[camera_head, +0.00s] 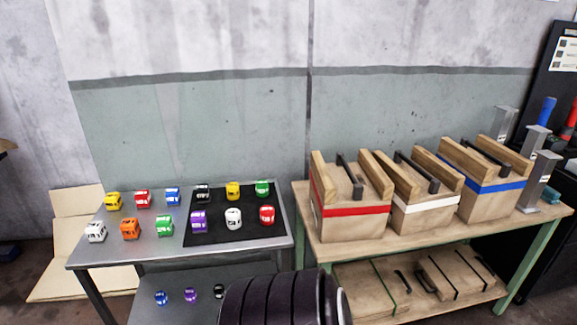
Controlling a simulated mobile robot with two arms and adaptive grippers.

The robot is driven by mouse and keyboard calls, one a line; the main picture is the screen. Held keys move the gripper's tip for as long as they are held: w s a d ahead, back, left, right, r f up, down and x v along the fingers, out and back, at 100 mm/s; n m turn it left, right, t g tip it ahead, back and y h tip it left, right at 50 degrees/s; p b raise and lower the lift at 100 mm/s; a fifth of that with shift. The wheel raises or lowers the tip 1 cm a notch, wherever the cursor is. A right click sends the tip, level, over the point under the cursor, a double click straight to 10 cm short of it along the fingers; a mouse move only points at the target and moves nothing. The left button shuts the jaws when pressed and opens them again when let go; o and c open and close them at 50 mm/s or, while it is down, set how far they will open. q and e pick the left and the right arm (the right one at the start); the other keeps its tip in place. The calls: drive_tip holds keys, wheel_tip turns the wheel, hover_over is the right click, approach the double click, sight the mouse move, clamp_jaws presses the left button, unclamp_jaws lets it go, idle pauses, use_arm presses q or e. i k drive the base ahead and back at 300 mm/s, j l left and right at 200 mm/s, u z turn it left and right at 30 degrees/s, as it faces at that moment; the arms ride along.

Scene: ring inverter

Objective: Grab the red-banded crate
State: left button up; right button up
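The red-banded crate (352,226) is a wooden box with a red stripe around it and a dark bar handle across its top. It stands upright at the left end of the wooden workbench (309,233), on the top surface. Neither of my grippers is in view, and nothing in view touches the crate.
A white-banded crate (424,218) and a blue-banded crate (484,204) stand to its right, close together. Grey metal posts (537,183) stand at the bench's right end. A metal table (143,248) with several toy cars and a black mat (217,232) is at left.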

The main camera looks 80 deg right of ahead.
sight(350, 201)
drive_tip(key=z, duration=3.6)
